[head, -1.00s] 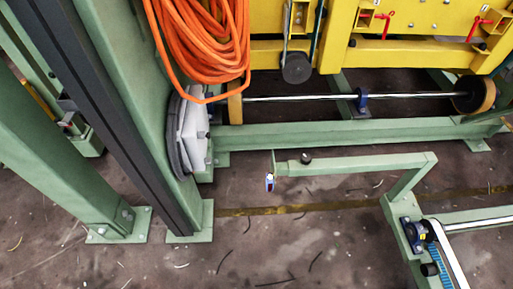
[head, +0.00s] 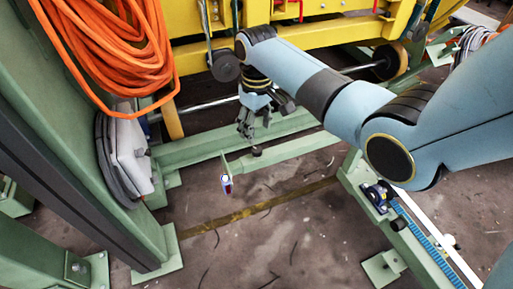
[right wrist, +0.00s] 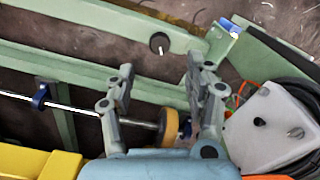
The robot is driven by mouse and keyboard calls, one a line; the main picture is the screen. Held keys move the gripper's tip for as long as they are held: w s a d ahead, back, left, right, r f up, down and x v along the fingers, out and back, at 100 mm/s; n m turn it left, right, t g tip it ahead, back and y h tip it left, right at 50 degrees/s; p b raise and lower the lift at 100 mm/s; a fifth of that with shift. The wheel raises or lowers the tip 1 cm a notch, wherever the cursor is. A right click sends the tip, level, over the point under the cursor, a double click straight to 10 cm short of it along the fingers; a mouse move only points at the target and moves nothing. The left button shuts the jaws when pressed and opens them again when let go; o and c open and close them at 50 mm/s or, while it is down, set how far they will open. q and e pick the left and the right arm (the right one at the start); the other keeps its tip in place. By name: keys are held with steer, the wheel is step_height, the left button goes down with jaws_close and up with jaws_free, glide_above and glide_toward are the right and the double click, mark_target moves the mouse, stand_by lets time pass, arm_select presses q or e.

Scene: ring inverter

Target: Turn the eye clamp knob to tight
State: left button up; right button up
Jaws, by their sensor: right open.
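A small black round knob (head: 256,151) sits on a green bar (head: 290,150). In the right wrist view the black knob (right wrist: 159,42) lies just beyond the fingertips, between their lines. At the bar's end is a small blue, white and red device (head: 226,182), seen as a blue and white block in the right wrist view (right wrist: 230,27). My right gripper (head: 250,131) hangs just above the knob, fingers pointing down. In the right wrist view the right gripper (right wrist: 160,65) is open and empty, apart from the knob. My left gripper is not in view.
Yellow machine frame (head: 325,30) and a steel shaft (head: 205,106) stand behind the gripper. Orange hose coils (head: 100,50) hang on a green post (head: 60,130) at left, near a grey box (head: 131,155). Floor in front of the bar is mostly clear.

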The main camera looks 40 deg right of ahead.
mark_target(257, 149)
step_height(257, 149, down, 7)
steer(key=b, duration=0.2)
steer(key=shift+b, duration=0.4)
steer(key=shift+f, duration=0.6)
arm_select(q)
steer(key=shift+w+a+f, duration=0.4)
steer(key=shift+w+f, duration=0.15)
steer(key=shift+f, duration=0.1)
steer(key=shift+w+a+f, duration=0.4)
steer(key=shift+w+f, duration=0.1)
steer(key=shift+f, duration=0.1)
arm_select(e)
jaws_close()
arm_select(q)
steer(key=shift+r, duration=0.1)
